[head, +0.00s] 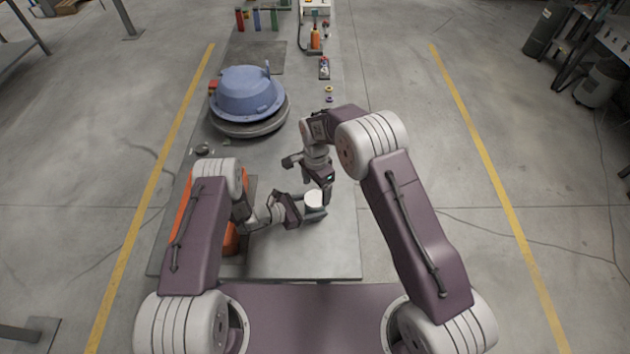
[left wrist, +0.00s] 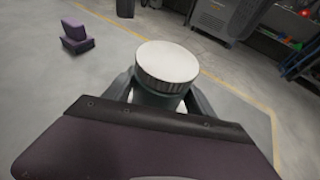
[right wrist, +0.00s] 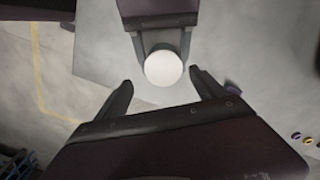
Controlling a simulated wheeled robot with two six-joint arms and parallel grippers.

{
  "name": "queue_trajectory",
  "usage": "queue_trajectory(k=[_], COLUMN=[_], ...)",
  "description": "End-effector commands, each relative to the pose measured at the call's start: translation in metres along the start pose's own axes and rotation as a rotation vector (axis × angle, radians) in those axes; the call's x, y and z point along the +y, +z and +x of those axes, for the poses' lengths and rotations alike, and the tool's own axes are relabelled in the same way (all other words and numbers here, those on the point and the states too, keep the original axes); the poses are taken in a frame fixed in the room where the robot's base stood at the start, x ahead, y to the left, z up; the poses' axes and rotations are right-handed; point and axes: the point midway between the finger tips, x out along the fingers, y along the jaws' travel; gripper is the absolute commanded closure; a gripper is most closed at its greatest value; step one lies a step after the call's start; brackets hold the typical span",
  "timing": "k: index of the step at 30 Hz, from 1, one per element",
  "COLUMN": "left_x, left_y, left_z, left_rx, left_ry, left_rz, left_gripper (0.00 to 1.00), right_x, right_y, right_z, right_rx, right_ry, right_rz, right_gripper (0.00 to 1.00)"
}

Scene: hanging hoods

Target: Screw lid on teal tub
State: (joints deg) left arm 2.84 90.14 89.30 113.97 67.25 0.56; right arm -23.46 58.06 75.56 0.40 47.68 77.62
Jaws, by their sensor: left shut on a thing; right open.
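The teal tub (left wrist: 158,98) is upright between the fingers of my left gripper (head: 306,215), which is shut on it. A white ridged lid (left wrist: 167,65) sits on top of the tub; whether it is tight cannot be told. The lid also shows in the head view (head: 314,198) and as a white disc in the right wrist view (right wrist: 163,68). My right gripper (right wrist: 160,85) is open. Its two fingertips are spread to either side just short of the lid in the right wrist view, with nothing between them touching it.
A large blue hood (head: 247,93) rests on a round grey base at the back left of the grey table (head: 290,262). An orange thing (head: 230,238) is partly hidden behind my left arm. Small rings (head: 328,94) and bottles stand farther back. The table's right front is clear.

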Motion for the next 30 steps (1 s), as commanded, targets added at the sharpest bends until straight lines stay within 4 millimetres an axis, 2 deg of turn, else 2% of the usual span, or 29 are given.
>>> queue_trajectory(k=[9, 15, 19, 22, 30], left_x=[0.000, 0.000, 0.000, 0.000, 0.000], left_y=[0.001, 0.001, 0.001, 0.001, 0.001], left_z=[0.000, 0.000, 0.000, 0.000, 0.000], left_rx=[-0.001, -0.001, -0.001, -0.001, -0.001], left_ry=[0.000, 0.000, 0.001, 0.001, 0.000], left_rz=[0.001, 0.001, 0.001, 0.001, 0.001], left_gripper=[1.00, 1.00, 1.00, 1.00, 1.00], right_x=[0.001, 0.001, -0.001, -0.004, -0.004], right_y=[0.000, 0.001, 0.001, 0.001, 0.001], right_z=[-0.009, -0.016, -0.022, -0.030, -0.030], right_rx=[-0.001, 0.001, 0.008, 0.024, 0.025], right_ry=[0.005, 0.004, 0.002, -0.006, -0.007], right_rz=[-1.042, -1.560, -1.738, -1.739, -1.737], right_gripper=[0.20, 0.20, 0.20, 0.20, 0.20])
